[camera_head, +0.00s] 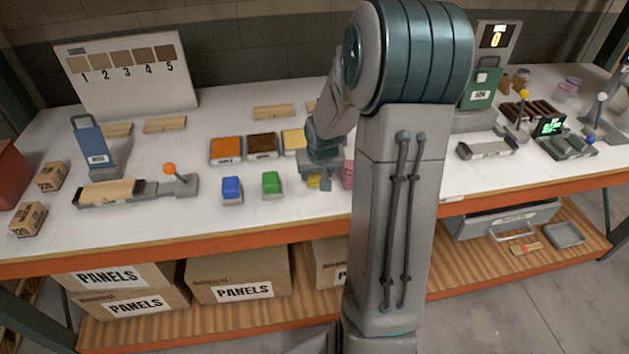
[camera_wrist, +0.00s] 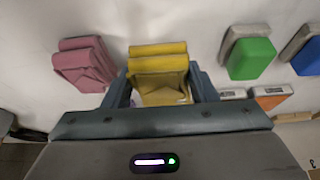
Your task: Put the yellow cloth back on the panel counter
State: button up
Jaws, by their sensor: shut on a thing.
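The yellow cloth (camera_wrist: 158,62) is a folded piece between the two fingers of my gripper (camera_wrist: 160,88) in the wrist view. The gripper is shut on it. In the head view a small part of the yellow cloth (camera_head: 314,182) shows under my gripper (camera_head: 322,174), low over the white counter (camera_head: 300,215). I cannot tell whether the cloth touches the counter. A folded pink cloth (camera_wrist: 84,64) lies just beside it, left in the wrist view. In the head view the pink cloth (camera_head: 348,174) is partly hidden by my arm.
A green block (camera_head: 271,183) and a blue block (camera_head: 231,187) on grey bases stand left of my gripper. Orange (camera_head: 226,150), brown (camera_head: 262,145) and yellow (camera_head: 294,140) panels lie behind. An orange-knobbed lever (camera_head: 170,169) stands further left. The counter's front strip is clear.

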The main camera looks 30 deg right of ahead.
aim_at(315, 189)
jog(key=shift+w+d+f, duration=0.1)
jog(key=shift+w+f, duration=0.25)
jog(key=shift+w, duration=0.2)
jog(key=shift+w+d+f, duration=0.1)
jog(key=shift+w+f, duration=0.2)
jog(key=shift+w, duration=0.2)
jog(key=shift+f, duration=1.95)
jog(key=shift+f, duration=0.1)
jog(key=shift+f, duration=0.15)
jog(key=o, duration=0.9)
jog(key=shift+o, duration=0.2)
